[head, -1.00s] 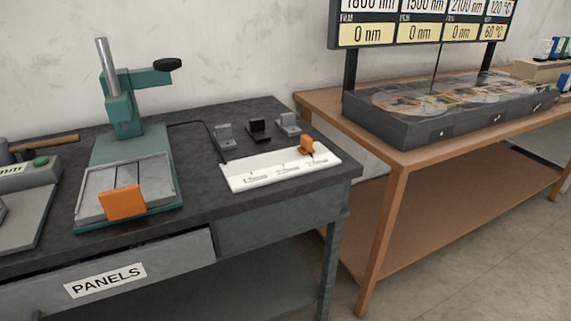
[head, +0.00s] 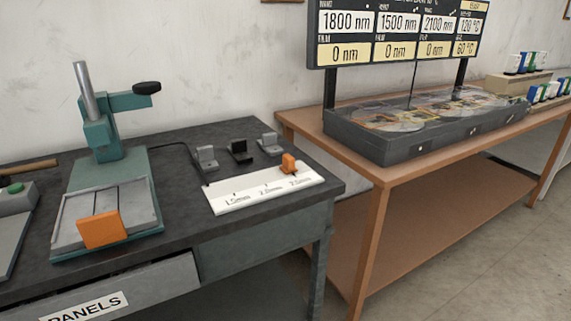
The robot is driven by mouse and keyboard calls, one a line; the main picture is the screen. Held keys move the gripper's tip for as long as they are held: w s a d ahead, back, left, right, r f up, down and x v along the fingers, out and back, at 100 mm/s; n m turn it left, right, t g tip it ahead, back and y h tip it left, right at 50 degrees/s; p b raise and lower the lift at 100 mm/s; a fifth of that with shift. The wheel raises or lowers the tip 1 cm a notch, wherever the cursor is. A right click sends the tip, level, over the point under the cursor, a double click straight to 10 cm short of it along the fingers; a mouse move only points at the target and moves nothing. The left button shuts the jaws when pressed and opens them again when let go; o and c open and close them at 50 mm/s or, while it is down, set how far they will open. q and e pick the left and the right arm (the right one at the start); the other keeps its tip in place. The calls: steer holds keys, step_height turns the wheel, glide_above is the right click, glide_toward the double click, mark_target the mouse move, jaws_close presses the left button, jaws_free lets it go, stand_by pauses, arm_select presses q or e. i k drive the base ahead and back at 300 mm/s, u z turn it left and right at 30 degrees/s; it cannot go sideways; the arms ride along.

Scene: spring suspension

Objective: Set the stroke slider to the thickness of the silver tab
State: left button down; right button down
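The stroke slider is an orange block (head: 289,163) near the right end of a white scale strip (head: 240,200) on the dark bench. The strip carries several thickness marks, and the slider stands by the rightmost one. Behind the strip stand three small tabs on blocks: a grey one (head: 206,158), a black one (head: 239,150) and a light grey one (head: 269,144). I cannot tell for sure which is the silver tab. Neither gripper is in the head view.
A green press (head: 110,170) with an orange block (head: 102,231) at its front stands left on the bench (head: 185,225). A drawer (head: 150,285) labelled PANELS is below. A brown table (head: 400,165) with a dark tray (head: 380,148) and a display board (head: 400,35) stands right.

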mark_target(288, 167)
steer(key=u, duration=0.25)
steer(key=k, duration=1)
steer(key=u, duration=2.15)
steer(key=i, duration=1)
steer(key=z, duration=0.8)
steer(key=i, duration=0.75)
steer(key=z, duration=2.5)
